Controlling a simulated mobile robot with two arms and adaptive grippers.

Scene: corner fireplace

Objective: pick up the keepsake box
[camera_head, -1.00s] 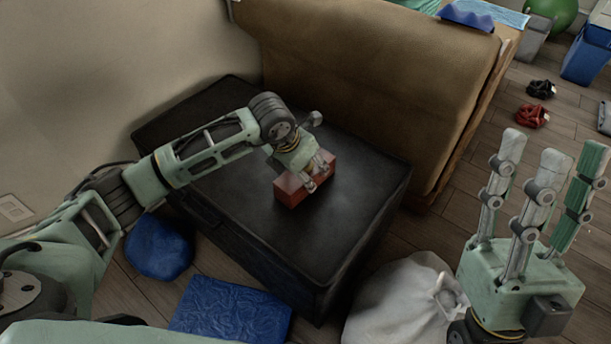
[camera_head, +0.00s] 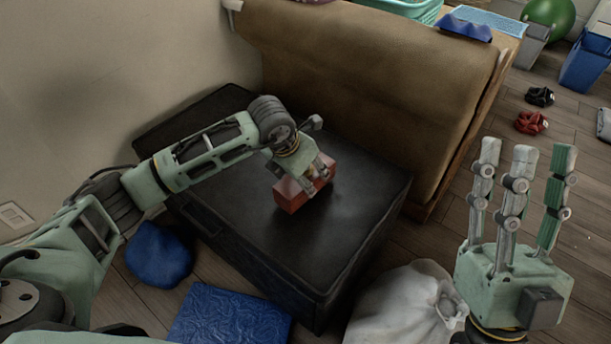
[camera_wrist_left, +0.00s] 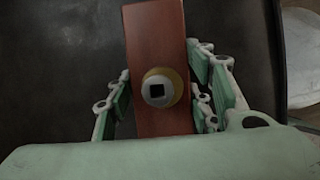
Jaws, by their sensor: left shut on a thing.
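The keepsake box (camera_head: 290,196) is a reddish-brown block over the top of a black chest (camera_head: 240,205) in the head view. My left gripper (camera_head: 312,184) has its fingers on both sides of the box and is shut on it. In the left wrist view the box (camera_wrist_left: 155,40) runs between the fingers, with a round pale knob with a dark square centre on it. I cannot tell whether the box's underside still touches the chest. My right gripper (camera_head: 520,195) is raised at the right, fingers spread apart and empty.
A brown padded panel (camera_head: 370,90) stands behind the chest. A blue round cushion (camera_head: 158,254), a blue flat mat (camera_head: 230,318) and a white sack (camera_head: 405,305) lie in front of it on the floor. Red (camera_head: 531,122) and black items lie at the right.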

